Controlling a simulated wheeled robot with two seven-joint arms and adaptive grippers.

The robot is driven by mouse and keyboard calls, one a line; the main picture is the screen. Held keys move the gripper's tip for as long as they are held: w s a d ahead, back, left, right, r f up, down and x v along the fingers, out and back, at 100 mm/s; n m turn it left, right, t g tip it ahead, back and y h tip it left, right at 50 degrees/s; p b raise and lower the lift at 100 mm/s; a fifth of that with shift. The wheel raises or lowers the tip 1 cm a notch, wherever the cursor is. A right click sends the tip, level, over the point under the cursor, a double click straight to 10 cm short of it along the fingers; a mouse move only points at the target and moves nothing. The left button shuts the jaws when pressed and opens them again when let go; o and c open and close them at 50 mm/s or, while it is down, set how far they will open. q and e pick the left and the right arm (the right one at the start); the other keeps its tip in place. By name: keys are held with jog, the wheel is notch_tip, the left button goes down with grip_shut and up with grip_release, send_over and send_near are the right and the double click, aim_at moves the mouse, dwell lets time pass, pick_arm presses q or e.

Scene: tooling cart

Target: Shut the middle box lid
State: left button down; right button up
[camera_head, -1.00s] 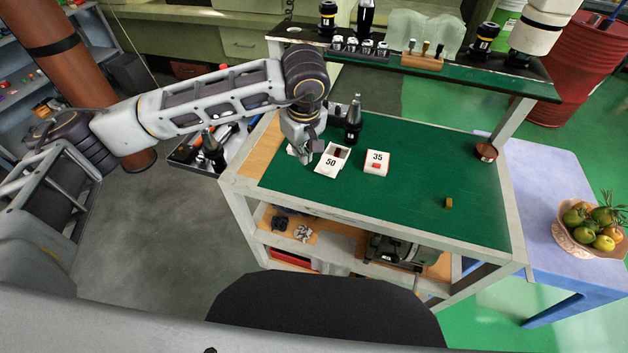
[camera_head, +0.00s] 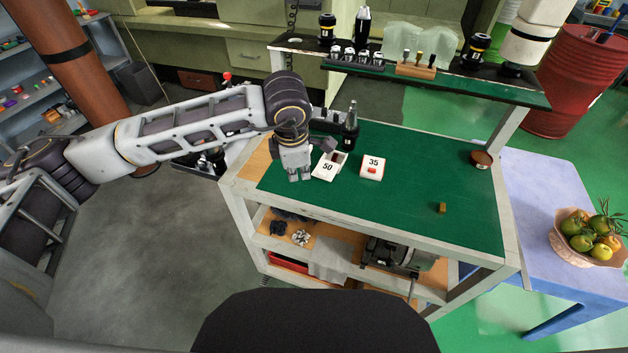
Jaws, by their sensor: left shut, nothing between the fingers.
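A small white box marked 50 (camera_head: 327,168) lies on the green top of the cart (camera_head: 410,195), left of the middle. Its labelled lid is folded out toward the front, and part of its body shows behind. A white box marked 35 (camera_head: 373,168) with a red patch stands to its right and looks shut. My left gripper (camera_head: 300,177) is shut and empty, pointing down just left of the 50 lid. Whether it touches the lid is not clear. The gripper hides the cart top behind it, so any box there cannot be seen. My right gripper is not in view.
A dark tool holder (camera_head: 350,135) stands behind the 50 box. A raised shelf (camera_head: 470,88) with tool holders runs along the back. A small brownish block (camera_head: 440,207) and a round tin (camera_head: 481,159) sit on the right. The front middle of the cart top is clear.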

pick_arm(q)
jog(key=n, duration=0.3)
jog(key=d+n, duration=0.1)
jog(key=n, duration=0.7)
jog(key=shift+w+d+r+h, duration=0.1)
jog(key=shift+d+h, duration=0.15)
jog(key=shift+h, duration=0.15)
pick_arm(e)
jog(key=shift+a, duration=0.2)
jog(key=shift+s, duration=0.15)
